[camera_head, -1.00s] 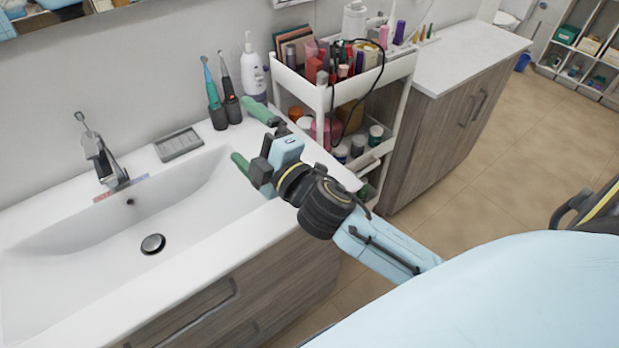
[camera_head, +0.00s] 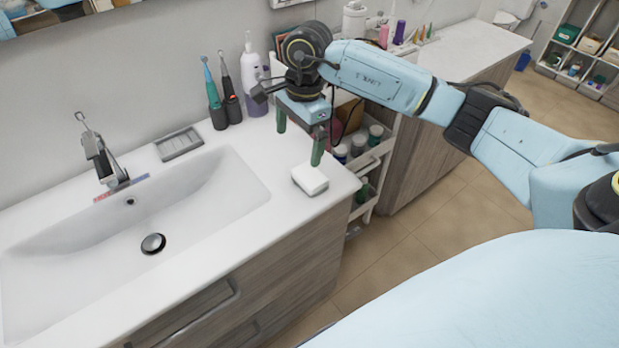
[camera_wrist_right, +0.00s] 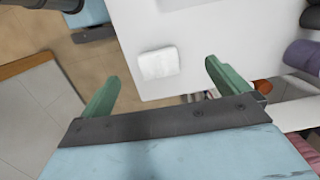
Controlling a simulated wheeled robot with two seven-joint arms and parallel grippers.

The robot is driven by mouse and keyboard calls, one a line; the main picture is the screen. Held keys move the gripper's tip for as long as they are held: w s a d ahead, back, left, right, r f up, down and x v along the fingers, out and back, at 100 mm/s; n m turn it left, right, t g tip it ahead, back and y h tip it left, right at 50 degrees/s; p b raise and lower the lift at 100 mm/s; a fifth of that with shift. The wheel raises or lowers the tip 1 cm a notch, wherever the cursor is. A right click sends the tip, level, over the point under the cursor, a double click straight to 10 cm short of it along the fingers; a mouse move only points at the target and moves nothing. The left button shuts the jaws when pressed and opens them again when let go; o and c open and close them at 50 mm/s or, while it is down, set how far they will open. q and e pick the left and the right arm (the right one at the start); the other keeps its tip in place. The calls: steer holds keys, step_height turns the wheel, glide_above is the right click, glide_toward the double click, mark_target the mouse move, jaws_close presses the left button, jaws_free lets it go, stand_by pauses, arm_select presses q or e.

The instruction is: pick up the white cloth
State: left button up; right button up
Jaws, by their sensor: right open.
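The white cloth (camera_head: 310,178) is a small folded block lying on the right end of the white sink counter, near its front corner. It also shows in the right wrist view (camera_wrist_right: 158,63), ahead of the fingertips and between their lines. My right gripper (camera_head: 298,145) is above the counter with its green fingers pointing down, open and empty. In the head view one finger is just behind the cloth and the other is farther left. In the right wrist view the two fingers (camera_wrist_right: 163,78) are spread wide. My left gripper is not in view.
The sink basin (camera_head: 130,215) and faucet (camera_head: 100,155) are to the left. A soap dish (camera_head: 179,144) and two electric toothbrushes (camera_head: 222,100) stand along the back. The cosmetics cart (camera_head: 378,150) stands close on the right, partly hidden by my right arm.

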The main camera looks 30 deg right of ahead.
steer(key=d+h, duration=0.1)
steer(key=d, duration=0.2)
glide_above(309, 174)
steer(key=f, duration=0.6)
steer(key=shift+w+d+f, duration=0.1)
steer(key=shift+d+f, duration=0.15)
steer(key=shift+f, duration=0.1)
steer(key=f, duration=0.1)
steer(key=f+p, duration=0.1)
steer(key=f, duration=0.2)
steer(key=shift+s+a+f, duration=0.2)
steer(key=shift+a+f, duration=0.05)
steer(key=shift+f, duration=0.65)
steer(key=c, duration=1.1)
